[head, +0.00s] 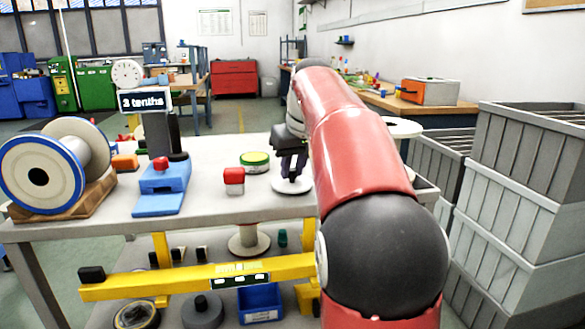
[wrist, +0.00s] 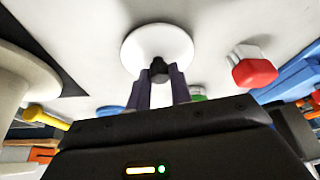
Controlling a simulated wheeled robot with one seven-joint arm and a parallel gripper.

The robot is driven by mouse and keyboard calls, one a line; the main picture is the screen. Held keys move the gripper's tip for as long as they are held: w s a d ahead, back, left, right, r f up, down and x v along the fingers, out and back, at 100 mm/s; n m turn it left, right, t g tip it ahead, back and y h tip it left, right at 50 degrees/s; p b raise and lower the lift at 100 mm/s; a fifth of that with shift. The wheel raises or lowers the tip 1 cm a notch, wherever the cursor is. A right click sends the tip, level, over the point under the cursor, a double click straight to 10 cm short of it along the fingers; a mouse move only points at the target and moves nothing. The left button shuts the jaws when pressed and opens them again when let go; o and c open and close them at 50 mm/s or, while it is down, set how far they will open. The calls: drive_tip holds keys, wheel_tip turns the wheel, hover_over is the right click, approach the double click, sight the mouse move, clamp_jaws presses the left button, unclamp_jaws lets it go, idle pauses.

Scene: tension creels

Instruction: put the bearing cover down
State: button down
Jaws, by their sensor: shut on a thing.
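The bearing cover is a white disc with a black knob. In the head view the disc (head: 292,187) is near the front edge of the grey table (head: 215,217), right of the middle. It shows face-on in the wrist view (wrist: 157,42). My gripper (head: 292,166), dark with two purple-grey fingers, is above the disc. In the wrist view my gripper (wrist: 160,76) is shut on the black knob. I cannot tell whether the disc touches the tabletop. My red arm hides part of the table's right side.
A red-and-white block (head: 234,181) and a green-yellow tin (head: 255,161) stand close left of the cover. Further left are a blue stand (head: 163,185) and a large spool (head: 40,175). A yellow beam (head: 200,280) runs below the table front. Grey crates (head: 520,200) stack at right.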

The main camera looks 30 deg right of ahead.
drive_tip(key=c, duration=1.3)
unclamp_jaws()
drive_tip(key=shift+o, duration=0.2)
drive_tip(key=shift+r, duration=0.45)
drive_tip(key=p+v, duration=0.3)
drive_tip(key=v, duration=0.8)
drive_tip(key=shift+s, duration=0.15)
drive_tip(key=shift+r, duration=0.15)
drive_tip(key=s+a+f, duration=0.7)
drive_tip(key=s+f, duration=0.3)
drive_tip(key=f, duration=0.3)
drive_tip(key=s+a+f+t, duration=0.1)
drive_tip(key=s+a+f, duration=0.7)
drive_tip(key=s+f, duration=0.3)
wheel_tip(320, 180, down, 2)
drive_tip(key=shift+s+a, duration=0.3)
